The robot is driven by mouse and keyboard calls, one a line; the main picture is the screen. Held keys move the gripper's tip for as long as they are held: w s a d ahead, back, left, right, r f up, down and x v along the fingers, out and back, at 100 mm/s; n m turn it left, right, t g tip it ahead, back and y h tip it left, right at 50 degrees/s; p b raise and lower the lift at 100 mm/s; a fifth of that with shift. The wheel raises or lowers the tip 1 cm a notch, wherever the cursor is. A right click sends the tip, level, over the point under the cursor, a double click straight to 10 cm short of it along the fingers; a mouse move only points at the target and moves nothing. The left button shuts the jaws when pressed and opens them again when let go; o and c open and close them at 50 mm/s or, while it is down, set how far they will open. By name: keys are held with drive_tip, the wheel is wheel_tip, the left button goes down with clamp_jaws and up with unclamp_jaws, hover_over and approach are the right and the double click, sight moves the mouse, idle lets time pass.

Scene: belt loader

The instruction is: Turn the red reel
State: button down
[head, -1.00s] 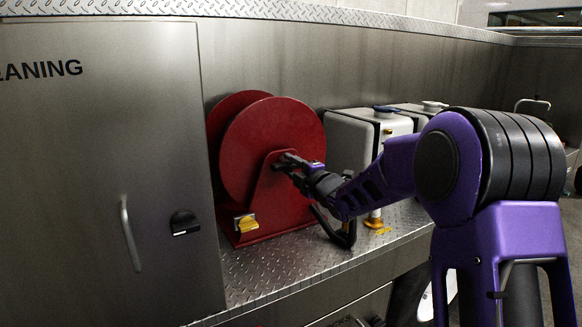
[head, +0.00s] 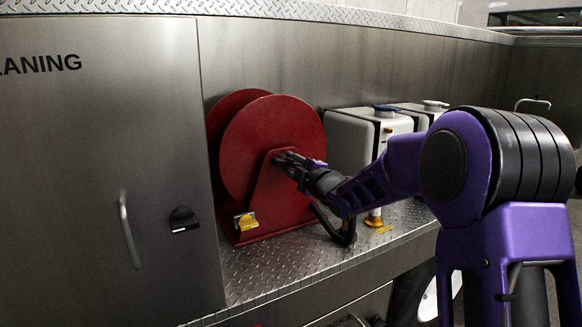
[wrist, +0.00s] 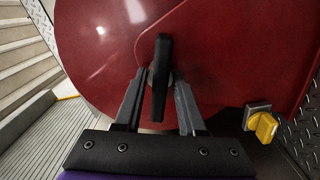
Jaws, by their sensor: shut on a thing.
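The red reel (head: 287,124) stands on the metal shelf, with two round side discs and a red support bracket at the front. It fills much of the wrist view (wrist: 225,50). My gripper (head: 284,160) is at the bracket's upper part, near the middle of the front disc. In the wrist view, a dark upright handle (wrist: 161,75) stands between the two fingers of my gripper (wrist: 160,100), which are shut on it. My arm partly hides the lower right of the reel in the head view.
A yellow knob (head: 246,222) sits low on the reel's base. White tanks (head: 355,140) stand to the right on the diamond-plate shelf (head: 290,270). A cabinet door (head: 80,200) with a handle and a black latch is at left. A dark curved hose end shows below my forearm.

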drive_tip(key=m, duration=0.6)
drive_tip(key=shift+m, duration=0.3)
drive_tip(key=m+p, duration=0.1)
drive_tip(key=m, duration=0.2)
drive_tip(key=shift+f+m+p, duration=0.1)
drive_tip(key=shift+m+p, duration=0.6)
drive_tip(key=shift+m, duration=0.9)
drive_tip(key=c, duration=0.8)
unclamp_jaws()
drive_tip(key=v, duration=1.7)
drive_tip(key=shift+s+d, duration=0.2)
